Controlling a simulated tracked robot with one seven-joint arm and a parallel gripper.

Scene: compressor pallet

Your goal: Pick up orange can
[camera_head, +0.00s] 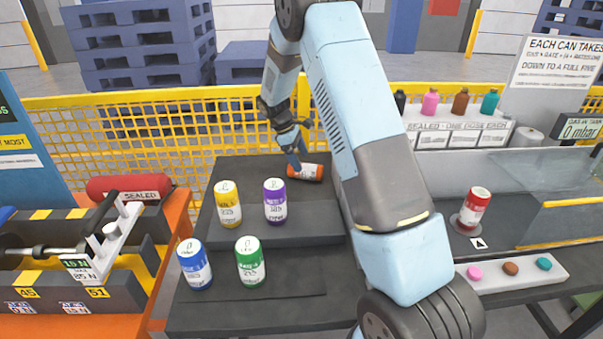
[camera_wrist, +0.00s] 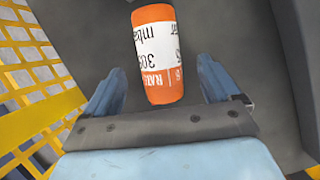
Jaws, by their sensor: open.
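The orange can (camera_head: 306,172) lies on its side on the dark surface at the back of the stepped stand, partly hidden by my gripper in the head view. In the wrist view the orange can (camera_wrist: 157,54) shows a white label and sits between and beyond my finger tips, its near end reaching between them. My gripper (camera_head: 293,160) is close above the left end of the can. In the wrist view my gripper (camera_wrist: 160,85) is open, with a blue finger on each side of the can and a gap on both sides.
Yellow (camera_head: 228,205), purple (camera_head: 274,201), blue (camera_head: 194,263) and green (camera_head: 250,262) cans stand upright on the stand's lower steps. A red can (camera_head: 473,208) stands at right. A yellow mesh fence (camera_head: 120,130) runs close behind the stand.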

